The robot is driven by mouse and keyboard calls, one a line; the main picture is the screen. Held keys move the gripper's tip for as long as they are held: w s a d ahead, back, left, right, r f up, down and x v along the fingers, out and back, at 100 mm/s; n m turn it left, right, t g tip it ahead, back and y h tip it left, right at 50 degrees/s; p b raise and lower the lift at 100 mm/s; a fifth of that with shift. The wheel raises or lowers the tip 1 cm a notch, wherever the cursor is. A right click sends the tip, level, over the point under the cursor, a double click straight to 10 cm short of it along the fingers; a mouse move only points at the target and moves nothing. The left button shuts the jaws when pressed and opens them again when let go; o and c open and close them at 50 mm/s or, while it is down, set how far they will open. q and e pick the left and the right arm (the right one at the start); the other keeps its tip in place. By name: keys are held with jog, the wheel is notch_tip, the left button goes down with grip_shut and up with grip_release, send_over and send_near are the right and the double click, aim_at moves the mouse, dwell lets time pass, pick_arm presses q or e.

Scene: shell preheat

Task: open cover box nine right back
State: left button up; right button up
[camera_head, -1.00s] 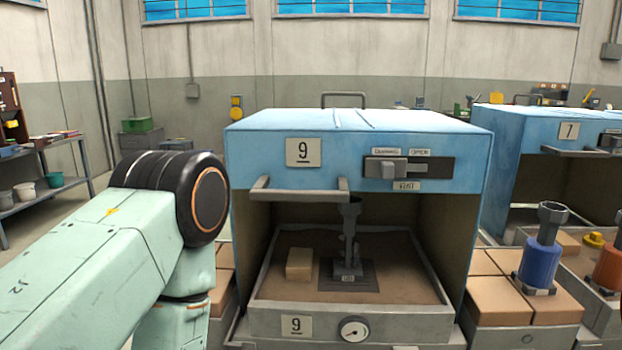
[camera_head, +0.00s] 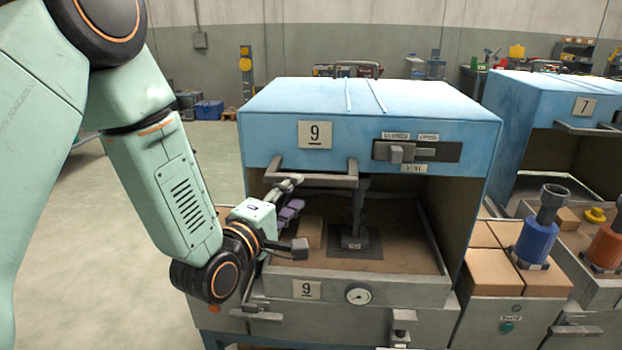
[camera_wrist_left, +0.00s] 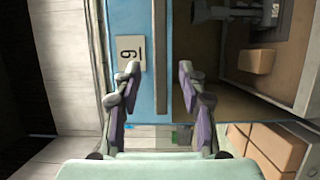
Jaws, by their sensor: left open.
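Box nine has a blue cover (camera_head: 375,100) with a number 9 plate (camera_head: 315,134) and a grey bar handle (camera_head: 312,179) along its lower front edge. The front below the cover is open and shows a sandy tray inside. My left gripper (camera_head: 295,214) is open in front of the box, just below the handle's left part. In the left wrist view, the handle bar (camera_wrist_left: 161,55) runs between the two spread fingers (camera_wrist_left: 159,72); I cannot tell whether they touch it. The number 9 plate (camera_wrist_left: 130,54) is beside one finger. My right gripper is out of view.
A slider (camera_head: 398,152) sits on the cover's front right. Inside are a tan block (camera_head: 309,231) and a dark stand (camera_head: 354,238). Box seven (camera_head: 540,92) stands to the right, with a blue cylinder (camera_head: 537,238) between. The floor at left is clear.

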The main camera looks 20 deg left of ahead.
aim_at(308, 182)
pick_arm(q)
jog(key=w, duration=0.5)
jog(key=w+d, duration=0.1)
jog(key=w, duration=0.1)
jog(key=shift+w+d, duration=0.1)
jog(key=shift+w, duration=0.1)
grip_shut()
dwell(0.6)
